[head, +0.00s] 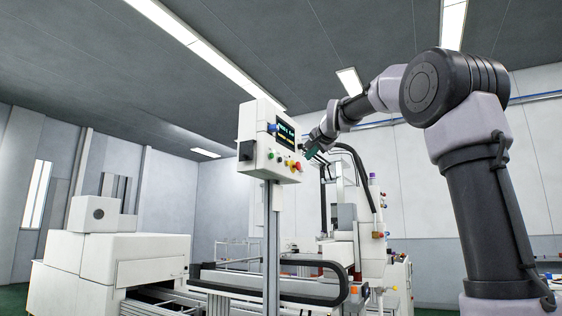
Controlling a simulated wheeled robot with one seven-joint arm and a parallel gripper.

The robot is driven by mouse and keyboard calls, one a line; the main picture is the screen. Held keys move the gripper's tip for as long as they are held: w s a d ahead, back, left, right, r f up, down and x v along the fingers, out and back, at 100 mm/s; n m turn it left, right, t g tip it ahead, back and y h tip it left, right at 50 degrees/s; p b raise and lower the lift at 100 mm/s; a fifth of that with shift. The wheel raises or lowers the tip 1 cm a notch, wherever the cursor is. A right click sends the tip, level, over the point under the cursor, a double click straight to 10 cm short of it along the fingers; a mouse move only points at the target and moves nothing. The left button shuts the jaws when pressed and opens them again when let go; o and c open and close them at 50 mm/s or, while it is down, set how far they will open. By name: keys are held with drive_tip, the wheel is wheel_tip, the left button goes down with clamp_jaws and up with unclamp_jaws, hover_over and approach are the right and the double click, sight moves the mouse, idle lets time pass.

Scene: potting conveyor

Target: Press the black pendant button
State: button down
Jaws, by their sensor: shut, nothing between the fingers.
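The pendant (256,120) is a white box on a grey post near the middle of the head view. Its front has a lit dark screen with a row of small buttons below. A green button (271,155) and a red-and-yellow knob (296,166) show there. I cannot clearly pick out a black button at this size. A dark block sits on the pendant's left side. My gripper (309,152) is shut and empty, just right of the screen and above the red knob. Whether it touches the panel cannot be told.
A white conveyor machine (110,258) stands at the left. Another machine with a grey unit (345,222) stands behind on the right. My arm comes in from the right.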

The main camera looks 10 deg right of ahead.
drive_tip(key=w+a, duration=0.4)
drive_tip(key=a, duration=0.2)
drive_tip(key=shift+w+a, duration=0.25)
drive_tip(key=shift+w, duration=0.1)
drive_tip(key=shift+w+a, duration=0.1)
idle(1.8)
drive_tip(key=shift+w+a, duration=0.15)
drive_tip(key=shift+a, duration=0.05)
drive_tip(key=shift+w+a, duration=0.25)
drive_tip(key=shift+a, duration=0.15)
idle(0.8)
drive_tip(key=shift+d, duration=0.15)
drive_tip(key=shift+s+d, duration=0.5)
drive_tip(key=shift+d, duration=0.05)
drive_tip(key=shift+s+d, duration=0.75)
drive_tip(key=shift+d, duration=0.3)
drive_tip(key=shift+s+d, duration=0.75)
drive_tip(key=shift+d, duration=0.25)
